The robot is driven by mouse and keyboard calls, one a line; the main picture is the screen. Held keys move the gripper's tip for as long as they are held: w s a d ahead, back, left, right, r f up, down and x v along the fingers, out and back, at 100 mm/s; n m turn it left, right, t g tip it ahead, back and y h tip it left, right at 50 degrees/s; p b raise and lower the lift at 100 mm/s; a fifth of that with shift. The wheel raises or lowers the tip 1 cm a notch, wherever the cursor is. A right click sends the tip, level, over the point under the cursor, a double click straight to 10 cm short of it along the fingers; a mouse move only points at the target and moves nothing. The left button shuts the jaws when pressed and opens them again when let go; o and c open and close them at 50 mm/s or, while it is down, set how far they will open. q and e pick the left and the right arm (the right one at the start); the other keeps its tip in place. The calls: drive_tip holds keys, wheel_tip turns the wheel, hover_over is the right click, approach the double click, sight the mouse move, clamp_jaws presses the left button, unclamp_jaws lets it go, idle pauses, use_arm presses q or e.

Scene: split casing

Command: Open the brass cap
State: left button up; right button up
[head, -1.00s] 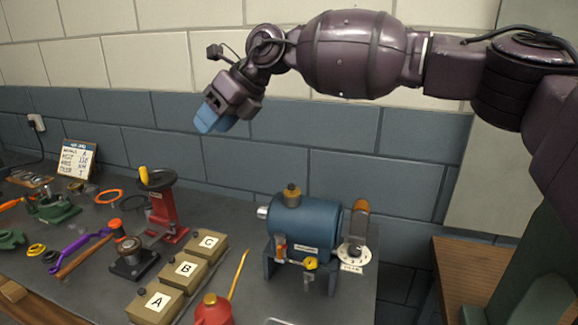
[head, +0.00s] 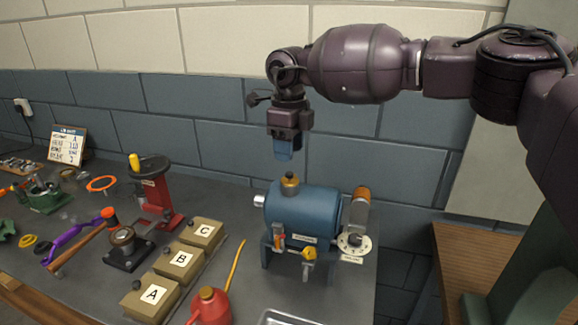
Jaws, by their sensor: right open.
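The brass cap (head: 290,183) sits on top of the blue cylindrical tank (head: 312,212), which stands on legs on the grey bench. My right gripper (head: 284,158) hangs pointing down just above the cap, with a small visible gap between its blue fingertips and the cap. It is open and holds nothing. The two fingers overlap in this view, so the space between them is hidden. My left gripper is not in the head view.
A dial (head: 354,243) and a glass cylinder with an orange top (head: 360,205) stand at the tank's right. A red oil can (head: 211,308) and boxes A, B and C (head: 158,297) are left of it. A red press (head: 160,195) stands farther left.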

sight(289, 173)
drive_tip(key=shift+f, duration=2.75)
clamp_jaws()
